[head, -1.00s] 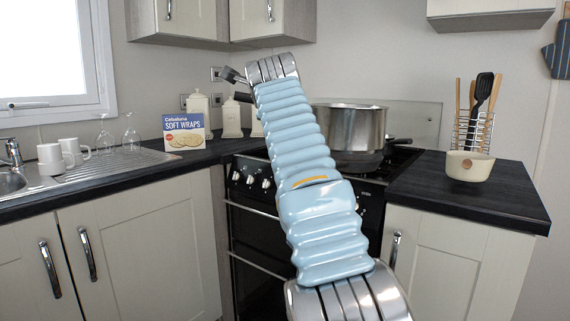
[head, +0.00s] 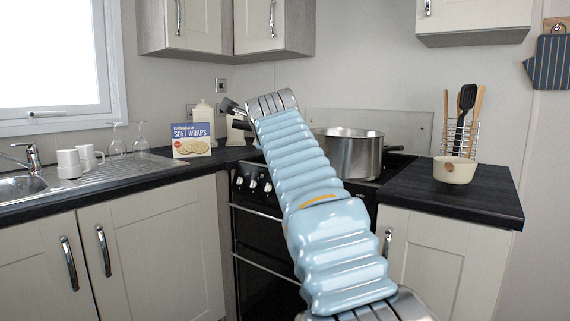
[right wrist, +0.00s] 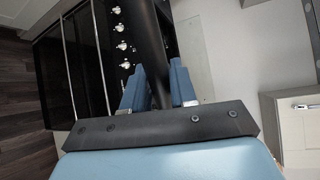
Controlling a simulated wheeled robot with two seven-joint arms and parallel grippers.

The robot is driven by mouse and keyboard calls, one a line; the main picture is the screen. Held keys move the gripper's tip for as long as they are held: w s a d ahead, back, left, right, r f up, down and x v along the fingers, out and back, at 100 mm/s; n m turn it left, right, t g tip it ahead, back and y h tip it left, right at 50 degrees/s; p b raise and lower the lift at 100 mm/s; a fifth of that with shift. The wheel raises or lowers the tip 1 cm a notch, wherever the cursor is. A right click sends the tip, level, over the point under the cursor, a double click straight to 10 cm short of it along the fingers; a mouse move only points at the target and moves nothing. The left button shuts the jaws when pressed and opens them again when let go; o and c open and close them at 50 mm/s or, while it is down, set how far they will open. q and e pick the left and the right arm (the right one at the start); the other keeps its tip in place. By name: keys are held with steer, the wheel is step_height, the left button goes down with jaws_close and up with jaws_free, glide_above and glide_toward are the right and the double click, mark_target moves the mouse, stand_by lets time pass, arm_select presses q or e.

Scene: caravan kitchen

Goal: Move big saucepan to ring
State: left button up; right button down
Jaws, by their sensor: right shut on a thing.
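The big saucepan (head: 350,157) is a wide silver pan over the hob of the black cooker (head: 262,262), in the head view. My right arm crosses in front of its left part and hides where the handle joins. My right gripper (head: 233,107) is at the left of the pan. In the right wrist view, its blue fingers (right wrist: 159,88) are shut on a dark handle (right wrist: 150,45). I cannot tell whether the pan's base touches the hob. The rings are hidden. My left gripper is not in view.
A dark handle (head: 394,148) sticks out right of the pan. The right worktop (head: 440,200) holds a cream bowl (head: 455,170) and a utensil rack (head: 468,138). A soft wraps box (head: 191,140), mugs (head: 88,157) and glasses stand on the left. A cupboard (head: 474,18) hangs above right.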

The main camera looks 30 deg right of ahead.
steer(key=a+f+n+y, duration=0.1)
steer(key=a+f, duration=0.3)
steer(key=f, duration=1.1)
steer(key=a+f+n+t+y, duration=0.1)
steer(key=a+f, duration=0.4)
steer(key=f, duration=1.1)
steer(key=a+f+n+y, duration=0.3)
steer(key=a+f+y, duration=0.1)
steer(key=f, duration=1.2)
steer(key=shift+a+f+t+y, duration=0.2)
steer(key=shift+a+t+y, duration=0.15)
steer(key=shift+y, duration=0.15)
